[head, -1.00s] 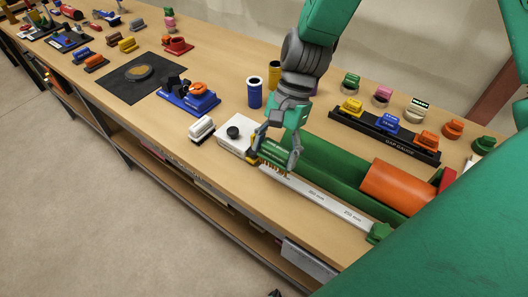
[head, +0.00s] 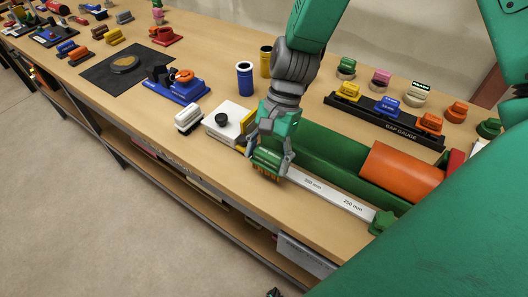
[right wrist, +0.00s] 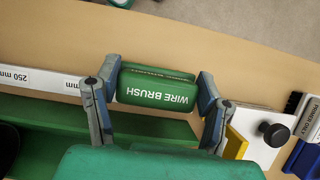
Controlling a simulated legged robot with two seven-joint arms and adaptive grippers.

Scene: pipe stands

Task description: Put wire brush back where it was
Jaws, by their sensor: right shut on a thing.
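The wire brush (right wrist: 157,88) is a green block with white lettering, held between the two fingers of my right gripper (right wrist: 155,100) in the right wrist view. In the head view the brush (head: 267,163) sits low in the right gripper (head: 268,158), bristles down, at the left end of the grey ruler bar (head: 325,193). Whether the bristles touch the table cannot be told. My left gripper is not in view.
A green trough (head: 330,155) with an orange cylinder (head: 400,171) lies behind the bar. A white box with a black knob (head: 228,122) stands just left of the gripper. The black gap gauge rack (head: 385,122) is behind. The table's front edge is close.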

